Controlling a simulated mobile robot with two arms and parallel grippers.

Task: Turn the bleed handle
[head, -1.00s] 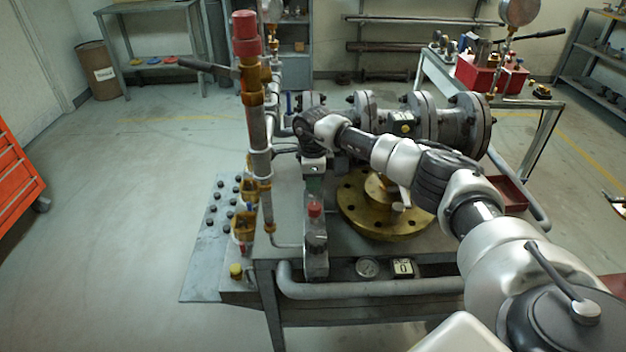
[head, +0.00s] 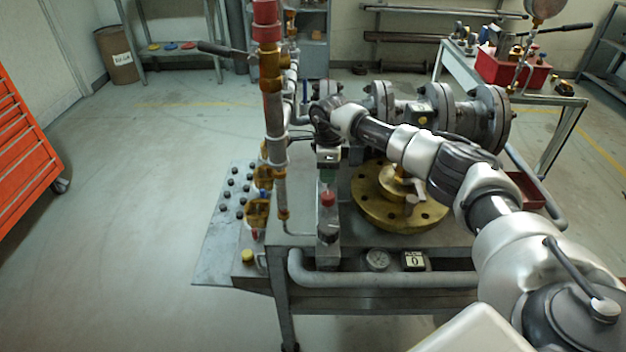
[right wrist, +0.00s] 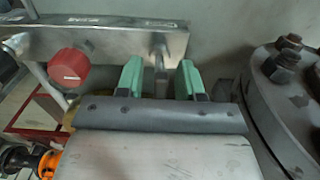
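A steel valve block (head: 328,232) with a red knob (head: 327,198) stands upright at the front of the bench. In the right wrist view the block (right wrist: 110,38) lies across the top, with the red knob (right wrist: 69,66) at left. A short metal stem (right wrist: 160,48) on the block may be the bleed handle. My right gripper (head: 328,178) points down just above and behind the knob. Its green fingertips (right wrist: 160,78) are apart, with the stem showing between and beyond them. I cannot tell whether they touch it. My left gripper is out of view.
A tall pipe with a red cap (head: 266,35) and a lever rises left of my right arm. A brass flange (head: 400,212) and a flanged pipe (head: 440,115) stand at right. A grey front pipe (head: 390,281) runs along the bench. The floor at left is clear.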

